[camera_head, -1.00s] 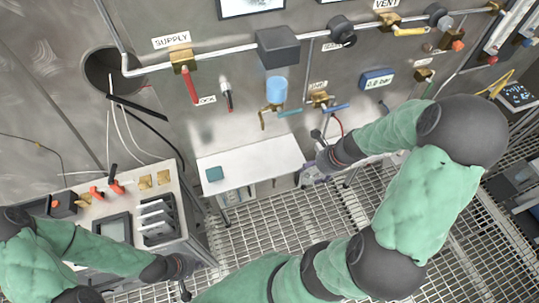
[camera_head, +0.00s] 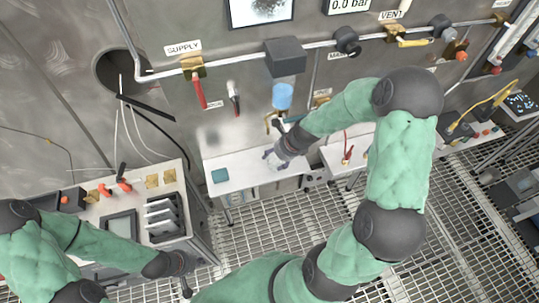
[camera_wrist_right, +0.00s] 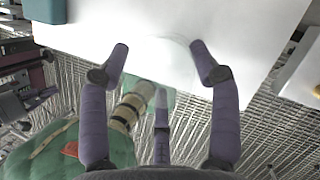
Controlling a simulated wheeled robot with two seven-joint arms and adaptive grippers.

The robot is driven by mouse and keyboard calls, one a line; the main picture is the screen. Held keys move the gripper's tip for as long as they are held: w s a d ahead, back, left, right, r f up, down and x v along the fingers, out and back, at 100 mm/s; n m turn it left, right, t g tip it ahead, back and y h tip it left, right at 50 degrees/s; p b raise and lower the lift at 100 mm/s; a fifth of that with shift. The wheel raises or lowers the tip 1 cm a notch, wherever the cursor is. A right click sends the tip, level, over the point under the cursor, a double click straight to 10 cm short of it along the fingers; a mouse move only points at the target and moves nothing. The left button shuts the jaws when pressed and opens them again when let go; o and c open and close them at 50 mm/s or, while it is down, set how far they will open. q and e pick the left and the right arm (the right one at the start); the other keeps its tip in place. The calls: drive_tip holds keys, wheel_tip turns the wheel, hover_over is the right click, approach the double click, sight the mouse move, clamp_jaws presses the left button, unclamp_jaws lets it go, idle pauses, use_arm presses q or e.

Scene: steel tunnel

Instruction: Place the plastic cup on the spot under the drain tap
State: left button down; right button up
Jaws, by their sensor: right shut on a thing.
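My right gripper (camera_head: 273,158) is over the white shelf (camera_head: 235,185), below the drain tap (camera_head: 268,122) under the blue-topped filter bowl (camera_head: 282,96). In the right wrist view its purple fingers (camera_wrist_right: 157,62) are spread around a clear, faint plastic cup (camera_wrist_right: 165,48) and grip it. The cup is seen against the white shelf top; whether its base touches the shelf I cannot tell. No distinct marked spot shows under the tap; the gripper covers part of that area. My left gripper (camera_head: 183,275) is low beside the left console, its fingers too small to read.
A teal block (camera_head: 220,176) lies on the shelf left of my right gripper, also at the top left of the wrist view (camera_wrist_right: 45,8). The console (camera_head: 150,195) stands at left. Red-handled supply valve (camera_head: 197,88) and pipes run above. Grated floor (camera_head: 260,230) is open in front.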

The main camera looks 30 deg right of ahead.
sight(269, 157)
drive_tip(key=w, duration=0.1)
drive_tip(key=w+a, duration=0.1)
drive_tip(key=shift+w+a+r+p, duration=0.1)
drive_tip(key=shift+w+a+p, duration=0.2)
drive_tip(key=shift+p, duration=0.05)
drive_tip(key=shift+f+b, duration=0.6)
drive_tip(key=shift+f, duration=0.35)
drive_tip(key=shift+s+d+r, duration=0.1)
drive_tip(key=o, duration=1.1)
drive_tip(key=shift+r, duration=0.15)
drive_tip(key=s+d, duration=0.2)
drive_tip(key=s, duration=0.1)
drive_tip(key=s+d+b, duration=0.1)
drive_tip(key=s+d, duration=0.1)
drive_tip(key=s, duration=0.2)
drive_tip(key=s+d+b, duration=0.1)
drive_tip(key=s+d, duration=0.1)
drive_tip(key=s, duration=0.1)
drive_tip(key=shift+s+d+r, duration=0.25)
drive_tip(key=shift+s+r, duration=0.1)
drive_tip(key=shift+r, duration=0.05)
